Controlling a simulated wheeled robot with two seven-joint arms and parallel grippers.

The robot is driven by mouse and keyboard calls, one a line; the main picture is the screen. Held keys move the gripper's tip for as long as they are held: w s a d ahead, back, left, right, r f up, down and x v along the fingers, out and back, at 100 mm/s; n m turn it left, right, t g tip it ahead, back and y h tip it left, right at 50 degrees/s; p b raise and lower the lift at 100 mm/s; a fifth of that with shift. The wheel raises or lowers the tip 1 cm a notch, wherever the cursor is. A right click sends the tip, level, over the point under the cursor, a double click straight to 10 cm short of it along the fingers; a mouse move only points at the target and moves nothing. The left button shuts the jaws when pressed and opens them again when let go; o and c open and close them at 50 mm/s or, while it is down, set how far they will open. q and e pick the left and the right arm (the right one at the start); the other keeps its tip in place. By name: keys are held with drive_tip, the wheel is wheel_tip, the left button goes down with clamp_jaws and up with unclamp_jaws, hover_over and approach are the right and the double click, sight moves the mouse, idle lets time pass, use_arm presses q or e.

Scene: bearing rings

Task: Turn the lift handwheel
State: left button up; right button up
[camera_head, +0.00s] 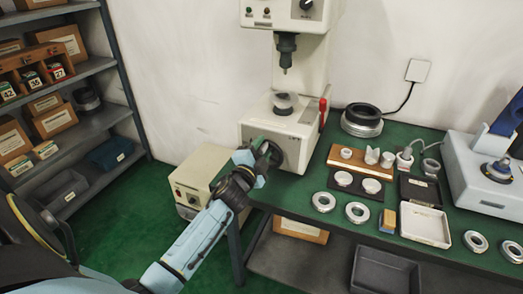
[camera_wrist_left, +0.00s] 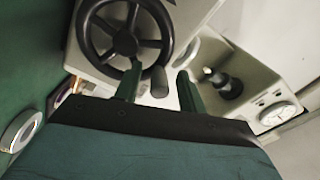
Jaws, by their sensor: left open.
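The lift handwheel (camera_wrist_left: 139,41), a black spoked wheel, is on the front of the pale press base. It shows at the top of the left wrist view; in the head view my gripper partly hides it. Its grey handle knob (camera_wrist_left: 159,82) stands between my two green fingers in the left wrist view, with visible gaps to the sides. My left gripper (camera_wrist_left: 160,88) is open around that knob. In the head view the left gripper (camera_head: 258,148) is at the front of the press base (camera_head: 300,117). My right gripper is not seen.
Right of the press, the green bench holds metal rings (camera_head: 357,212), a wooden block (camera_head: 352,159), a white tray (camera_head: 425,225) and a grey machine (camera_head: 480,180). A red lever (camera_head: 322,112) is on the press's right side. A beige box (camera_head: 200,178) stands left of the bench.

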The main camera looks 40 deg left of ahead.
use_arm(q)
drive_tip(key=v, duration=1.3)
drive_tip(key=shift+s, duration=0.2)
drive_tip(key=s+d+f+n+g+h, duration=0.1)
drive_tip(key=s+d+f+n+g, duration=0.2)
drive_tip(key=f, duration=0.8)
drive_tip(key=s+d+f+g+h, duration=0.1)
drive_tip(key=s+d+f+g, duration=0.2)
drive_tip(key=f, duration=0.9)
drive_tip(key=s+d+f+n+g+h, duration=0.1)
drive_tip(key=s+f+n+g, duration=0.3)
drive_tip(key=f, duration=0.7)
drive_tip(key=s+d+f+g, duration=0.1)
drive_tip(key=s+f+g, duration=0.1)
drive_tip(key=s+f, duration=0.3)
drive_tip(key=s+d+f+g, duration=0.1)
drive_tip(key=s+f, duration=0.4)
drive_tip(key=s, duration=0.9)
drive_tip(key=s+d+f+n+g+h, duration=0.1)
drive_tip(key=s+f+g, duration=0.3)
drive_tip(key=s, duration=0.5)
drive_tip(key=shift+s+f, duration=0.4)
drive_tip(key=shift+f, duration=0.35)
